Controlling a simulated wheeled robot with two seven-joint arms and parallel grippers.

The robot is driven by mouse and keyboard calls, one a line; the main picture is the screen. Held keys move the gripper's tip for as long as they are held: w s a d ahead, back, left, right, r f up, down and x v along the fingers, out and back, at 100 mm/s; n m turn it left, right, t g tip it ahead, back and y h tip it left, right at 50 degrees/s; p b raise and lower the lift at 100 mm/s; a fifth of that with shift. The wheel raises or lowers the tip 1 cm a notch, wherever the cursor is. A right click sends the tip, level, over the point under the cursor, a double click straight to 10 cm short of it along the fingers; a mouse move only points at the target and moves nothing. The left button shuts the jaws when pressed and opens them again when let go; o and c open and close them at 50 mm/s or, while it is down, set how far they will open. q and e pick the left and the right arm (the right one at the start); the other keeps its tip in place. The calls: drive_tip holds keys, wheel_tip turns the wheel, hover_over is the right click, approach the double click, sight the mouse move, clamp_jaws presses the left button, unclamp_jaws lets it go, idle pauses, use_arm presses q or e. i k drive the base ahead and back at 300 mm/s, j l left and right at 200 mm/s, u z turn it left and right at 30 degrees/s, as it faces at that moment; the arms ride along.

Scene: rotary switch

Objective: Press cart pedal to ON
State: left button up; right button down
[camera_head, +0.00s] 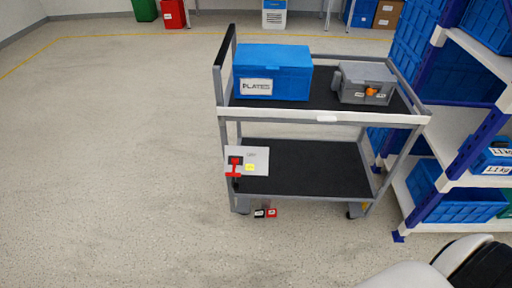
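A grey two-shelf cart (324,118) stands in the middle of the view, with black shelf mats and a black push handle at its left end. Low at its front, near the front left caster, are two small pedals side by side: a black pedal (259,213) and a red pedal (271,213). Each bears a small white mark, too small to read. I cannot tell whether either is pressed. Neither gripper shows. Only a white and black part of my own body is visible at the bottom right, apart from the cart.
A grey panel (258,155) with a red lever (234,167) hangs at the cart's left end. A blue bin (272,70) and a grey box (366,82) sit on top. A shelf rack (467,134) stands close at right. The floor left and front is clear.

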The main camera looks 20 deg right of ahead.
sight(266, 213)
drive_tip(key=z, duration=0.9)
